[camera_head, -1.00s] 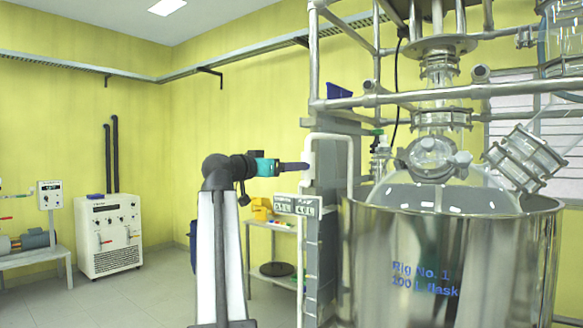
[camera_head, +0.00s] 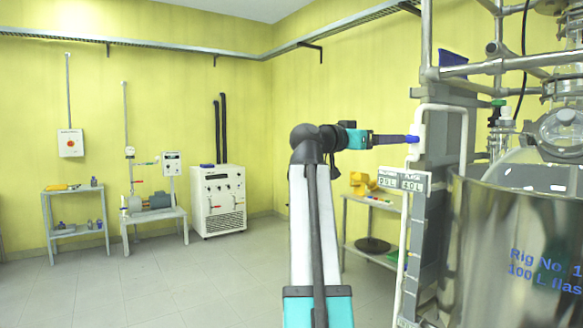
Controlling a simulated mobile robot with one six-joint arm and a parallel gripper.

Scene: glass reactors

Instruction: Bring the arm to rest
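My arm (camera_head: 316,230) stands up in the middle of the head camera view, white with a dark joint at the top and a teal part low down. From that joint it reaches level to the right. My gripper (camera_head: 405,139) is dark, beyond a teal wrist section, and seen side-on. Its tip lies in line with a small blue piece (camera_head: 412,139) by the white pipe of the rig. Whether it touches this piece cannot be told. The gap between the fingers is not visible.
The steel vessel (camera_head: 515,245) and its frame stand close on the right. A shelf with a yellow item (camera_head: 362,184) is behind the arm. A white chiller unit (camera_head: 218,200) and two small tables stand along the left wall. The floor (camera_head: 180,285) at left is clear.

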